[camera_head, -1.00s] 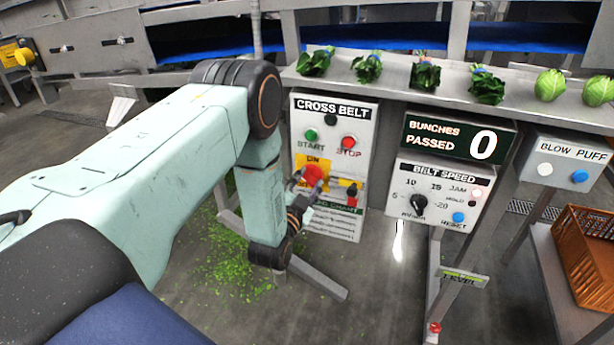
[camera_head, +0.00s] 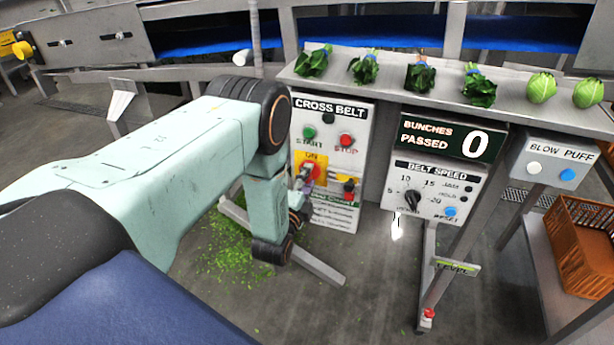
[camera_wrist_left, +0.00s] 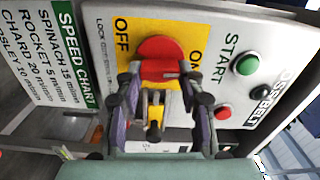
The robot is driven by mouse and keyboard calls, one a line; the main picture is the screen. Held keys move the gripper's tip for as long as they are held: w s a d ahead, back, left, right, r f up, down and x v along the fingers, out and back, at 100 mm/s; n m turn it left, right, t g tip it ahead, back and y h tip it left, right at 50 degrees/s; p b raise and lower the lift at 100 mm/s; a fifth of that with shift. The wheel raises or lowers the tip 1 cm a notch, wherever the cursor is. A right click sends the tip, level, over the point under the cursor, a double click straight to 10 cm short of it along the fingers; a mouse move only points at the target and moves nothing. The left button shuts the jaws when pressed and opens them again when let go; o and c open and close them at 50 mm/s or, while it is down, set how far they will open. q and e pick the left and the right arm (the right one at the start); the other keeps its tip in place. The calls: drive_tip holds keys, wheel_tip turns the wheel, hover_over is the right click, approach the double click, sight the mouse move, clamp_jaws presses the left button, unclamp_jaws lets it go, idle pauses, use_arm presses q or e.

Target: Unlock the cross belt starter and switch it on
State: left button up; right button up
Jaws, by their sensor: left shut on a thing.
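The grey cross belt starter box (camera_head: 363,132) stands ahead of me, with a green start button (camera_head: 309,132) and a red stop button (camera_head: 346,140). Below them is a red rotary handle (camera_wrist_left: 160,48) on a yellow plate marked OFF and ON. My left gripper (camera_wrist_left: 157,75) is shut on the red handle, one finger on each side. In the head view the left gripper (camera_head: 304,182) partly hides the handle and plate. A yellow and dark fitting (camera_head: 346,180) sits right of the plate; whether it is a lock is unclear. My right gripper is not in view.
A belt speed box (camera_head: 440,190) and a passed-bunches counter (camera_head: 452,138) showing 0 stand to the right. Beyond are a blow puff box (camera_head: 553,163) and an orange crate (camera_head: 585,245). Greens lie on the grey shelf (camera_head: 390,92) above. Leaf scraps cover the floor below my arm.

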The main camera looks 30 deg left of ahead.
use_arm(q)
drive_tip(key=shift+a+m, duration=0.1)
drive_tip(key=shift+m, duration=0.5)
drive_tip(key=o, duration=1.2)
drive_tip(key=shift+c, duration=0.2)
drive_tip(key=v, duration=1.2)
drive_tip(key=shift+w, duration=0.1)
